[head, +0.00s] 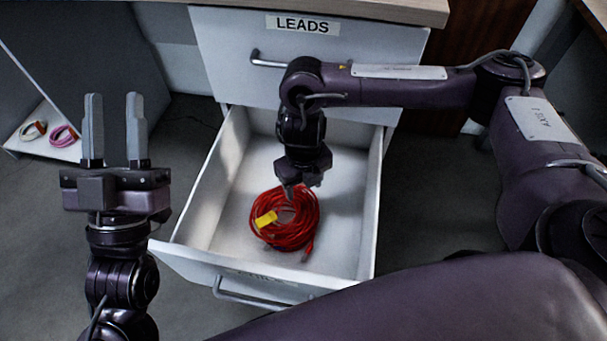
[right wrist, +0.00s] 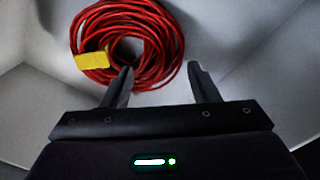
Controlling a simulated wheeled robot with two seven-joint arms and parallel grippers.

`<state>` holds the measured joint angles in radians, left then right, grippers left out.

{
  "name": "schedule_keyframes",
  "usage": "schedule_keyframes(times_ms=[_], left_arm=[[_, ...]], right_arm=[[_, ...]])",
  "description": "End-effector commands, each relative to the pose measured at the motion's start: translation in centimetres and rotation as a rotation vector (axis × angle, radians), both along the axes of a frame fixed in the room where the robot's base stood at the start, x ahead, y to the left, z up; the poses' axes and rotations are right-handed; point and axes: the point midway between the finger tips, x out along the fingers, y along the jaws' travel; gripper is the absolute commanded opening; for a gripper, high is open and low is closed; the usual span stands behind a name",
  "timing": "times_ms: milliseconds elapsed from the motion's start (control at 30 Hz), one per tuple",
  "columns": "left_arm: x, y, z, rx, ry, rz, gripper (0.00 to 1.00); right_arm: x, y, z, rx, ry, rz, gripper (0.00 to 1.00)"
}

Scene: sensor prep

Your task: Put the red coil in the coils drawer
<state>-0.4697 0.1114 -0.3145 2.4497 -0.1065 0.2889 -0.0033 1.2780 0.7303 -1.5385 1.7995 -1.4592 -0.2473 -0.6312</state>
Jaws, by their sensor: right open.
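The red coil (head: 283,226) with a yellow tag lies on the floor of the open lower drawer (head: 345,220). The drawer's front label is seen at too steep an angle to read. In the right wrist view the red coil (right wrist: 157,50) lies just beyond the fingertips. My right gripper (head: 290,188) points down into the drawer above the coil's back edge. Its fingers (right wrist: 163,72) are apart with nothing held between them; one fingertip overlaps the coil's edge in view, and I cannot tell whether it touches. My left gripper (head: 114,100) is open and empty, pointing up, left of the drawer.
A closed drawer labelled LEADS (head: 310,50) is above the open one, under a worktop (head: 400,8). At the far left, a white shelf (head: 50,148) holds a cream coil (head: 33,130) and a pink coil (head: 65,135). The drawer floor around the red coil is clear.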

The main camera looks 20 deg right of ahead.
Motion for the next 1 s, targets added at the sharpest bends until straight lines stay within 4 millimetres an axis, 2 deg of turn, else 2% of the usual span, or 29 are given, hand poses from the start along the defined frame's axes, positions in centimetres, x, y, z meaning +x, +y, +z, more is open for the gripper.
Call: schedule_keyframes(times_ms=[200,400,600,1000], left_arm=[[1.8,-1.0,-4.4,0.089,0.22,-0.005,0.36],[2.4,-1.4,-7.0,0.137,0.338,-0.008,0.36],[2.6,-1.5,-7.9,0.151,0.372,-0.008,0.36],[2.6,-1.5,-7.9,0.151,0.37,-0.008,0.36]], right_arm=[[0.0,0.0,1.4,0.0,-0.001,0.0,0.54],[0.0,0.0,1.9,-0.001,0.0,0.0,0.54],[0.0,0.0,2.0,0.0,0.0,0.0,0.54],[0.0,0.0,2.0,0.0,0.0,0.0,0.54]])
